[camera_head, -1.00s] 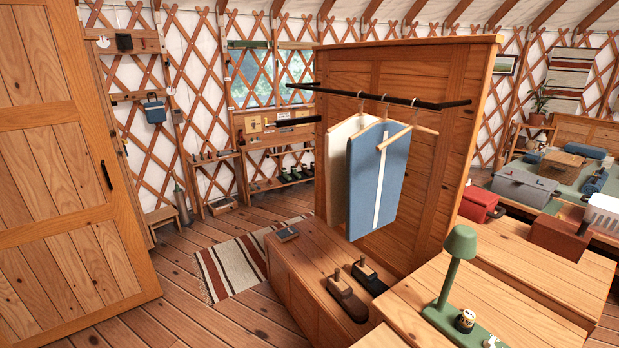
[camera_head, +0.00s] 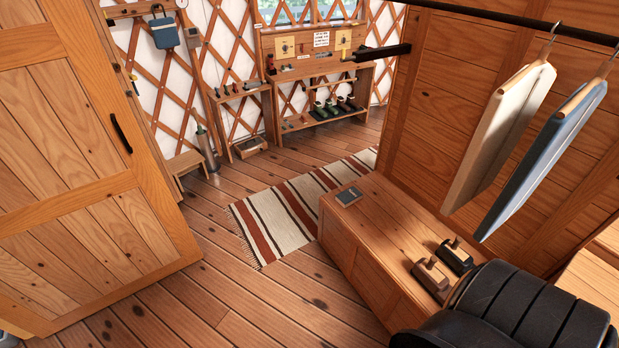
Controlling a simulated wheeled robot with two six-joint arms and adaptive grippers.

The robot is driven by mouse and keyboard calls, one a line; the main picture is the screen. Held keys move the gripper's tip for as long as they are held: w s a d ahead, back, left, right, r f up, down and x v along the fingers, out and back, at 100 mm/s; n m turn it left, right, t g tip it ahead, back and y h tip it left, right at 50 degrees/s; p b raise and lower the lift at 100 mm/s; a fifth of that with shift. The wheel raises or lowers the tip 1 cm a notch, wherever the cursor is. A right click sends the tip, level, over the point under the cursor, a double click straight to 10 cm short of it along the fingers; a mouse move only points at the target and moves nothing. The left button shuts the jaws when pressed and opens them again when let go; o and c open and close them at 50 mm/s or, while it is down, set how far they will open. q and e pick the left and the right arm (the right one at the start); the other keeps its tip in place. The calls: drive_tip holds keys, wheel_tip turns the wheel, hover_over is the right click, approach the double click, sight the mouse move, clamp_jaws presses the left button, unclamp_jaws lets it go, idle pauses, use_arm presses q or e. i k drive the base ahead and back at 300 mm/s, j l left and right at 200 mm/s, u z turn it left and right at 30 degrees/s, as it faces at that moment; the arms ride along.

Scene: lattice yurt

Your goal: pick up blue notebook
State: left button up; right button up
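A small flat dark blue-grey rectangle (camera_head: 349,196) lies near the far left corner of the low wooden chest's top. It may be the blue notebook, but it is too small to tell for sure. Nothing touches it. A rounded black ribbed part of my own body fills the lower right corner and covers the near end of the chest. No gripper fingers show.
Two dark hand planes (camera_head: 431,277) stand on the low wooden chest (camera_head: 372,223). Hanging boards (camera_head: 545,150) are at the right. A striped rug (camera_head: 290,212) lies left of the chest. A wooden door (camera_head: 80,150) stands at the left. The floor between is clear.

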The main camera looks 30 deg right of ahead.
sight(350, 196)
drive_tip(key=i+j+z, duration=0.15)
drive_tip(key=i+z, duration=0.25)
drive_tip(key=i, duration=0.2)
drive_tip(key=i+j+z, duration=0.45)
drive_tip(key=i, duration=0.15)
drive_tip(key=i+j+z, duration=0.4)
drive_tip(key=i+j, duration=0.05)
drive_tip(key=i, duration=0.1)
